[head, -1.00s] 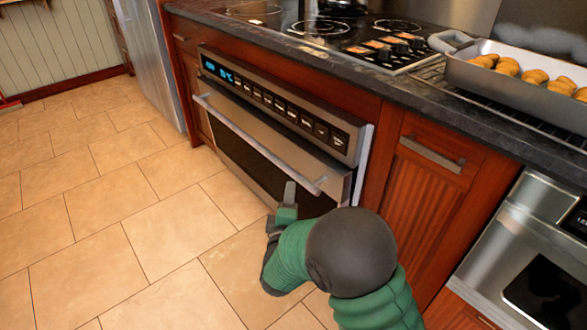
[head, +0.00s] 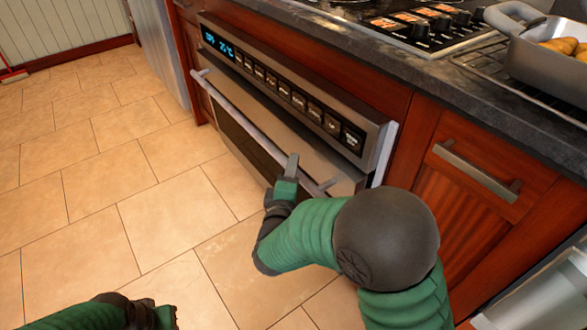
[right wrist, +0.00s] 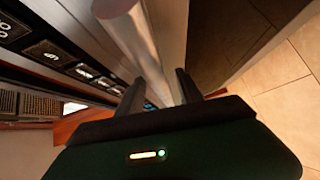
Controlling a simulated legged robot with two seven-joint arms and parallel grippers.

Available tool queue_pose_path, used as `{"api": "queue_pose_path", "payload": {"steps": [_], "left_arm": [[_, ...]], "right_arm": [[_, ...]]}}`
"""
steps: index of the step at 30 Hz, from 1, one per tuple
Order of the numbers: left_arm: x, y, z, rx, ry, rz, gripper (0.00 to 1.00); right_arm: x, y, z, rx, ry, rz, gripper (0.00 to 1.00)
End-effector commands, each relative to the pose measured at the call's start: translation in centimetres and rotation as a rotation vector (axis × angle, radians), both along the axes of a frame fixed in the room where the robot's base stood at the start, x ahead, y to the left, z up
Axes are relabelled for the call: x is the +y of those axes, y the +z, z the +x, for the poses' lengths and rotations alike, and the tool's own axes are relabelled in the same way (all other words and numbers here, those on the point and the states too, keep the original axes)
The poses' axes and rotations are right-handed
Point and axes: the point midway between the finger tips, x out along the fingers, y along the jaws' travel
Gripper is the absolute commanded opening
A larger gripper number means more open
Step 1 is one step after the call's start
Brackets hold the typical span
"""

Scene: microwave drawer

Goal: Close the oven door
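The oven (head: 285,110) is a steel unit with a lit display and a row of buttons, built in below the counter. My right gripper (head: 291,165) is at the right part of the handle. In the right wrist view its two fingers (right wrist: 160,88) are apart, with the handle (right wrist: 145,50) running between them. My left gripper (head: 160,314) is low at the bottom edge, over the floor, its fingers unclear.
A dark counter (head: 420,75) with a cooktop (head: 415,22) and a pan of food (head: 552,60) lies above. A wooden cabinet (head: 470,190) with a bar handle stands right of the oven. Tiled floor (head: 100,190) is clear on the left.

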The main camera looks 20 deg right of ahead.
Motion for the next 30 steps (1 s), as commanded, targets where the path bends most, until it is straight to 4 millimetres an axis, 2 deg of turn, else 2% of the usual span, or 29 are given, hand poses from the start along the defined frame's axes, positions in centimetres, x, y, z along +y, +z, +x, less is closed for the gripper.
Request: {"api": "queue_pose_path", "payload": {"steps": [1, 10, 30], "left_arm": [[0.00, 0.01, 0.00, 0.000, 0.000, 0.000, 0.00], [-0.01, 0.00, 0.00, 0.000, 0.000, 0.000, 0.00], [-0.01, -0.04, 0.00, 0.000, 0.000, 0.000, 0.00]], "right_arm": [[-0.14, -0.05, 0.01, 0.001, -0.002, 0.000, 0.38], [-0.21, -0.15, 0.01, 0.003, -0.003, 0.001, 0.00], [-0.11, -0.50, -0.09, 0.011, 0.000, 0.003, 0.00]]}}
